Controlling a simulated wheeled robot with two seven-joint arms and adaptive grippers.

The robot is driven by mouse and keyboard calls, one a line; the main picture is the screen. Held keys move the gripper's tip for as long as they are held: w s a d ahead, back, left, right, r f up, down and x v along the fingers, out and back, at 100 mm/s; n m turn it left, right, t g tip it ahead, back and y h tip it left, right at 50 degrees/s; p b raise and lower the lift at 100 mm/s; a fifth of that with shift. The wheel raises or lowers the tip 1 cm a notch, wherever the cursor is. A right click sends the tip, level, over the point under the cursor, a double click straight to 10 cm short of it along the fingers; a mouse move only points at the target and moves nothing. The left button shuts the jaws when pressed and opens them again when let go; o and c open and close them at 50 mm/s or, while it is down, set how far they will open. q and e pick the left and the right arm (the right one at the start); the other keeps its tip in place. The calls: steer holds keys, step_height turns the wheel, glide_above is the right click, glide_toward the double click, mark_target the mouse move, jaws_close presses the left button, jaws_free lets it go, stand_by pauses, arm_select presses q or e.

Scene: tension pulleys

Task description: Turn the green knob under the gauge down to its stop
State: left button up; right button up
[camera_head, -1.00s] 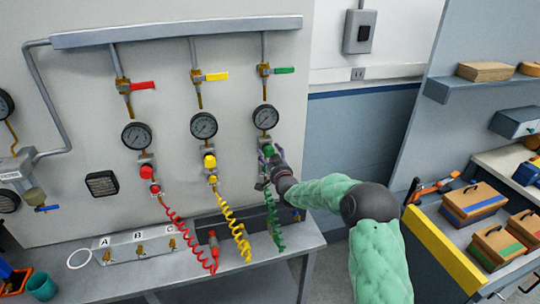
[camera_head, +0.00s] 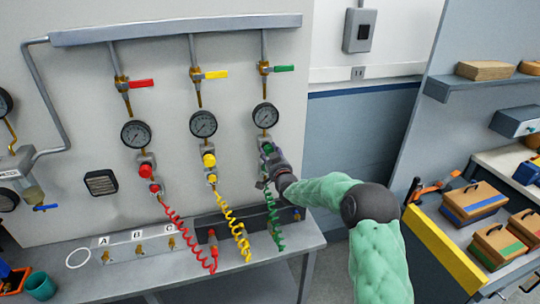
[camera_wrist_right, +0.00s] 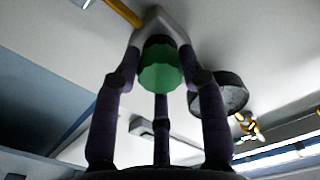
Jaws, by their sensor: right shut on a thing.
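The green knob (camera_head: 267,148) sits under the rightmost gauge (camera_head: 265,116) on the wall panel. My right gripper (camera_head: 271,162) is at the knob, its arm coming in from the lower right. In the right wrist view the green knob (camera_wrist_right: 161,70) is between the fingers of my right gripper (camera_wrist_right: 160,85), which are closed around it, and the gauge (camera_wrist_right: 222,92) shows beside it. The knob's angle cannot be read. The gripper covers part of the fitting below the knob. My left gripper is not in view.
A red knob (camera_head: 145,170) and a yellow knob (camera_head: 209,160) sit under the other gauges. Coiled red (camera_head: 190,238), yellow (camera_head: 231,222) and green (camera_head: 273,217) hoses hang below. A bench (camera_head: 200,275) runs beneath the panel. A toolbox shelf stands at right.

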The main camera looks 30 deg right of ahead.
steer(key=shift+f+n+b, duration=0.15)
steer(key=shift+n+b, duration=1.3)
steer(key=shift+n, duration=0.1)
steer(key=shift+f+n+b, duration=0.1)
steer(key=shift+n+b, duration=1.35)
steer(key=shift+n, duration=0.1)
steer(key=o, duration=1.1)
steer(key=shift+o, duration=0.2)
steer(key=shift+s+r, duration=0.1)
steer(key=shift+r, duration=0.05)
steer(key=v, duration=1.2)
